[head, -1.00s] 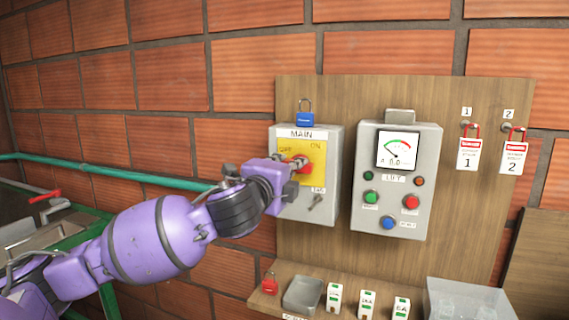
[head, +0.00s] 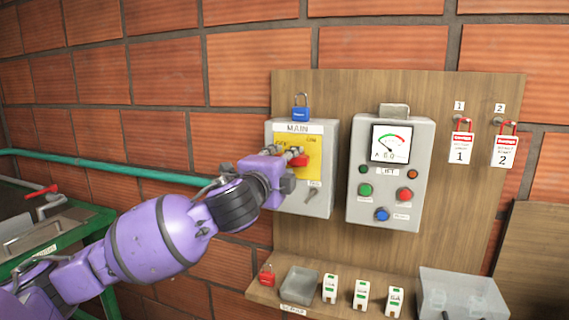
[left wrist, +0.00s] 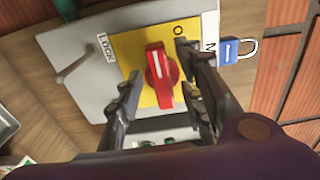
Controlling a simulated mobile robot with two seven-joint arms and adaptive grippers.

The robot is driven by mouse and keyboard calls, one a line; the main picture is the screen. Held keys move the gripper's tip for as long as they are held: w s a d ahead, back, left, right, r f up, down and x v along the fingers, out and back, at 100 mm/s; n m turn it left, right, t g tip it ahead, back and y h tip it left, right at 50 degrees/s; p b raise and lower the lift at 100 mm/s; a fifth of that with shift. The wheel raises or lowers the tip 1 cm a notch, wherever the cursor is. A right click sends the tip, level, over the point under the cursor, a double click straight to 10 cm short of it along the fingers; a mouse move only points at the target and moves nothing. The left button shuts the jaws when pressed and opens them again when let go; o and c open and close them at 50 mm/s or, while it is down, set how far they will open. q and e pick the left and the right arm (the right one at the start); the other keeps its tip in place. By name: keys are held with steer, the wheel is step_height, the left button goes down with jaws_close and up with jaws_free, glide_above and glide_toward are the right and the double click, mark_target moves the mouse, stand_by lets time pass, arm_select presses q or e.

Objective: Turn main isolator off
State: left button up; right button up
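The main isolator (head: 312,203) is a grey box on the wooden board with a yellow plate (head: 316,160) and a red rotary handle (head: 303,161). My left gripper (head: 297,155) is at this handle and partly covers it in the head view. In the left wrist view, the fingers of my left gripper (left wrist: 158,62) stand apart on either side of the red handle (left wrist: 161,78). A gap shows on the left; contact on the right cannot be told. My right gripper is not in view.
A blue padlock (head: 300,109) sits on top of the isolator. A grey lift control box (head: 393,205) stands close to the right. Two danger tags (head: 460,147) hang farther right. Below is a shelf with a red padlock (head: 266,276), a grey tray (head: 299,286) and a clear bin (head: 462,290).

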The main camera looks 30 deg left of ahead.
arm_select(q)
steer(key=shift+s, duration=0.1)
steer(key=v, duration=0.7)
steer(key=shift+s, duration=0.15)
stand_by(0.4)
steer(key=s+f+n+g, duration=0.2)
steer(key=s+f, duration=0.1)
steer(key=f, duration=0.7)
steer(key=s+f+n+g, duration=0.2)
steer(key=s+f+g, duration=0.15)
steer(key=f, duration=0.65)
steer(key=s+f+n+g, duration=0.2)
steer(key=s+f+n, duration=0.1)
steer(key=f, duration=0.6)
steer(key=s+d+f+n+g+h, duration=0.2)
steer(key=s+d+f+n+g, duration=0.3)
steer(key=s+f, duration=0.75)
steer(key=s+d+f+n+g+h, duration=0.1)
steer(key=s+d+f+n+g, duration=0.2)
steer(key=s+d+f, duration=0.9)
steer(key=w+f+t+h, duration=0.1)
steer(key=w+f+t, duration=0.3)
steer(key=f, duration=0.5)
steer(key=t, duration=0.2)
steer(key=shift+w+d+t, duration=0.2)
steer(key=shift+w+t, duration=0.15)
steer(key=shift+w, duration=0.05)
